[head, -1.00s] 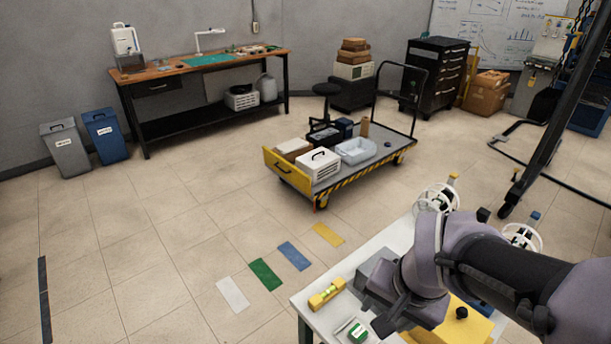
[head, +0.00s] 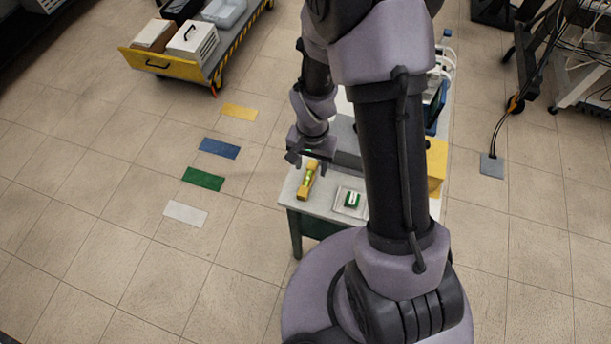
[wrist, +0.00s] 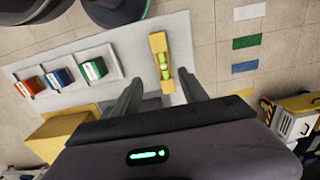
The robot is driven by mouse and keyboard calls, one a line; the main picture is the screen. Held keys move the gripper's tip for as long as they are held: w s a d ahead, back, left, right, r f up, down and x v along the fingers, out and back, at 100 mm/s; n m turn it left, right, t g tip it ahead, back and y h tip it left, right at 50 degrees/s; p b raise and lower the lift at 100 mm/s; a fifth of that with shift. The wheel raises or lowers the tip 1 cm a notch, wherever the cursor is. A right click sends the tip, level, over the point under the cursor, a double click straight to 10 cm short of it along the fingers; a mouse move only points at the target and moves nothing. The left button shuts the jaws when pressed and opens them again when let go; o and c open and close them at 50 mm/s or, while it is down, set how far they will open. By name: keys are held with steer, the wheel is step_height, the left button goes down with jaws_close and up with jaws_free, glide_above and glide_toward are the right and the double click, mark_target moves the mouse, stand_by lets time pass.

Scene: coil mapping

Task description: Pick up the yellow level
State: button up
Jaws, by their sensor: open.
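The yellow level (head: 308,180), a short bar with a green vial, lies on the white table (head: 325,208) near its left end in the head view. In the wrist view the level (wrist: 161,62) lies just beyond my fingertips, roughly in line with the space between them. My gripper (wrist: 160,86) is open and empty, its two fingers apart. In the head view my gripper (head: 308,161) is at the level's far end, above the table; its exact height above the level I cannot tell.
A tray with a green block (head: 351,199) sits right of the level. Red (wrist: 29,86) and blue (wrist: 59,78) blocks lie in line with it. A yellow box (wrist: 62,134) is nearby.

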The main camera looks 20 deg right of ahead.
mark_target(308, 180)
step_height(308, 180, down, 2)
steer(key=shift+f, duration=0.15)
steer(key=f, duration=0.1)
steer(key=f+b, duration=0.1)
steer(key=f, duration=0.3)
steer(key=shift+w+a+b, duration=0.15)
steer(key=shift+a+b, duration=0.15)
steer(key=shift+a, duration=0.1)
steer(key=shift+r, duration=0.15)
jaws_close()
